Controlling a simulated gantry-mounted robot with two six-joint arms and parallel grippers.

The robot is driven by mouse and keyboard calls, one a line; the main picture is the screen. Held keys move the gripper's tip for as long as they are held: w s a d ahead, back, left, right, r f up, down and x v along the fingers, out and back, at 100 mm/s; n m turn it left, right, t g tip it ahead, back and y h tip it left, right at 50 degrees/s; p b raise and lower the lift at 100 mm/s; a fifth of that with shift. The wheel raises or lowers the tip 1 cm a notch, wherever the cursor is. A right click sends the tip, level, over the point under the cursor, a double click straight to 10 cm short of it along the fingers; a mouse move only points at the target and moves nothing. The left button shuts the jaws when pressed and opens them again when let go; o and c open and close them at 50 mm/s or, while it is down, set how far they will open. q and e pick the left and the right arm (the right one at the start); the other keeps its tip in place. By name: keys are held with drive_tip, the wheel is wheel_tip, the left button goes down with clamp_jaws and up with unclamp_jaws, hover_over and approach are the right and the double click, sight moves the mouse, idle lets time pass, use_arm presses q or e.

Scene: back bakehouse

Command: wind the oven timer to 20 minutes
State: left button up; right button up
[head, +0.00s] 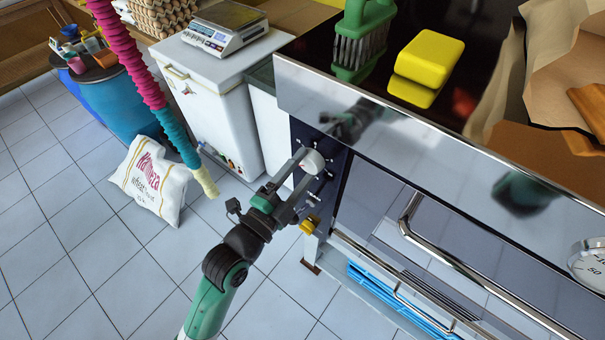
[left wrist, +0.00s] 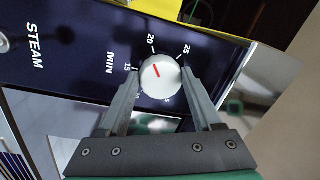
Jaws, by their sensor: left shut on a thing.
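The oven timer knob (head: 312,161) is round and white on the dark panel (head: 339,150) at the oven's left end. In the left wrist view the knob (left wrist: 163,80) has a red mark pointing up and left, between the printed 15 and 20. The 25 is to the right of the 20, and MIN is printed at the left. My left gripper (head: 301,164) is shut on the knob, one finger on either side of it. The fingers also show in the left wrist view (left wrist: 162,92) and hide part of the lower dial. My right gripper is out of view.
Below the knob is a yellow knob (head: 308,225). The oven door handle (head: 455,262) juts out at the right. A flour sack (head: 150,180) stands on the tiled floor.

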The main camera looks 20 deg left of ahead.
use_arm(q)
drive_tip(key=shift+m+b, duration=0.5)
drive_tip(key=shift+m, duration=0.3)
drive_tip(key=o, duration=1.4)
drive_tip(key=shift+c, duration=0.2)
drive_tip(key=shift+s, duration=0.1)
drive_tip(key=s+a, duration=0.2)
drive_tip(key=s, duration=0.9)
drive_tip(key=shift+s+f+b, duration=0.15)
drive_tip(key=shift+f+b, duration=0.25)
drive_tip(key=shift+f, duration=0.05)
drive_tip(key=shift+r, duration=0.1)
